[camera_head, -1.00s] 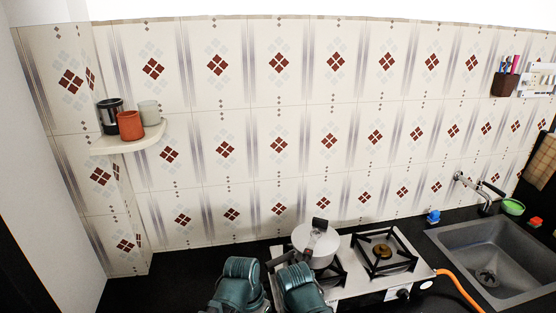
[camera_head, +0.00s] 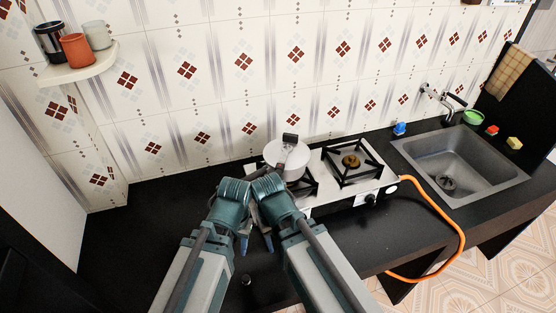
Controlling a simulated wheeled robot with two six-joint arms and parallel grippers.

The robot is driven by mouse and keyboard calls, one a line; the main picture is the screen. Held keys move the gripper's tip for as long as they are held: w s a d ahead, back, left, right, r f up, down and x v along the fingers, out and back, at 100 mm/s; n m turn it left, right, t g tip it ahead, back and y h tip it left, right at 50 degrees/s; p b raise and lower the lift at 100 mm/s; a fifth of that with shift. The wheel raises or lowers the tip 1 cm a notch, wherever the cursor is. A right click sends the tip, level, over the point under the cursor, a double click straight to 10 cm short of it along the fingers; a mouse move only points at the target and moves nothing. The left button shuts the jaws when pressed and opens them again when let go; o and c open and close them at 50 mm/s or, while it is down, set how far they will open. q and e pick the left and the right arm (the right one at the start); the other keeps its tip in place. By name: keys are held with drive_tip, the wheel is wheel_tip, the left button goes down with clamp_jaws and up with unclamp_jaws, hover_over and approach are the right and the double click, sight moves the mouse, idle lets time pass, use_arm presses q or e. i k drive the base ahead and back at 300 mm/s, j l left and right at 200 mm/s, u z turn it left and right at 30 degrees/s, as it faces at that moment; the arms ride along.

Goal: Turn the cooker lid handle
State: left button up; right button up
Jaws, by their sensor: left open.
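The cooker (camera_head: 290,170) is a pale round pot with a lid, standing on the left burner of the stove (camera_head: 322,192). A black upright piece (camera_head: 290,138) shows at its back, and a grey lid handle (camera_head: 283,158) runs over the lid toward the front. My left gripper (camera_head: 243,243) is open, small and partly hidden by my arm, over the black counter in front of the stove. My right gripper (camera_head: 268,241) is close beside it, mostly hidden by its wrist. Both grippers are apart from the cooker, nearer to me.
The right burner (camera_head: 351,162) is empty. An orange hose (camera_head: 458,222) loops from the stove over the counter edge. A sink (camera_head: 455,165) with a faucet lies to the right. A shelf (camera_head: 85,66) with cups is at upper left. The counter (camera_head: 150,205) is clear on the left.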

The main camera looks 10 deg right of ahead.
sight(279, 168)
drive_tip(key=k+l+u, duration=0.3)
drive_tip(key=u, duration=0.15)
drive_tip(key=k+l+u, duration=0.2)
drive_tip(key=u, duration=0.25)
drive_tip(key=k+j, duration=0.05)
drive_tip(key=k, duration=0.05)
